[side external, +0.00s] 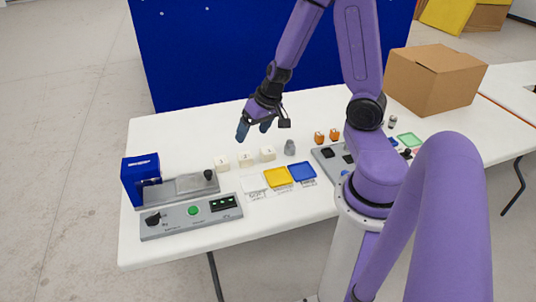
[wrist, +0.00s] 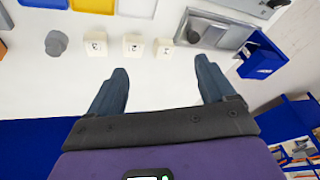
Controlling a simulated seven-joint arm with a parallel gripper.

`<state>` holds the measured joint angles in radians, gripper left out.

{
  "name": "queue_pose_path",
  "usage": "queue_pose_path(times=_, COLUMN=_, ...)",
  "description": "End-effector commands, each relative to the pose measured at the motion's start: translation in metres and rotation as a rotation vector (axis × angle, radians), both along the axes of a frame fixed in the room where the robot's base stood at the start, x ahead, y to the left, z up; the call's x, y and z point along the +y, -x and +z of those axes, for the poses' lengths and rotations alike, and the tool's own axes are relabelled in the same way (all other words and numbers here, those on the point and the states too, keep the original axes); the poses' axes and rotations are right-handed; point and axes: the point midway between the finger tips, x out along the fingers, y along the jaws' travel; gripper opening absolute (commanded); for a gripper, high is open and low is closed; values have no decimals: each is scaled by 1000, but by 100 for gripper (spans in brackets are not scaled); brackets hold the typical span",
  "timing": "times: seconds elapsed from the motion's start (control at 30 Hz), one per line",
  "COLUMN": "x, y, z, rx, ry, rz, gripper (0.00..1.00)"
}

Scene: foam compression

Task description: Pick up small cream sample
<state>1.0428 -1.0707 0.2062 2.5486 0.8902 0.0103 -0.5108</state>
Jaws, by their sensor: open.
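Three small cream sample blocks stand in a row on the white table: the left one (side external: 222,163), the middle one (side external: 246,160) and the right one (side external: 267,154). Each has a dark mark on its face. In the wrist view the row appears reversed, with blocks (wrist: 164,48), (wrist: 133,45) and (wrist: 96,44) ahead of the fingers. They look similar in size, and I cannot tell which one is meant. My gripper (side external: 254,131) is open and empty, above the table behind the row. In the wrist view its fingers (wrist: 161,70) are spread wide, with nothing between the tips.
A grey weight-like piece (side external: 290,147) stands right of the blocks. White, yellow (side external: 277,177) and blue (side external: 302,171) trays lie in front. A blue-ended press (side external: 140,178) and control panel (side external: 190,216) are left. A cardboard box (side external: 433,80) stands back right.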

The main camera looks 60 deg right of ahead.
Motion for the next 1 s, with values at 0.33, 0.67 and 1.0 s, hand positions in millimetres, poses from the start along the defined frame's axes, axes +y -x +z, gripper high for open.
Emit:
queue_pose_path(times=0.33, x=-109, y=26, z=-26, rx=39, ry=145, rz=-396, gripper=83)
queue_pose_path(times=0.67, x=-114, y=23, z=-38, rx=44, ry=156, rz=-402, gripper=83)
queue_pose_path(times=1.0, x=-117, y=17, z=-53, rx=43, ry=149, rz=-400, gripper=83)
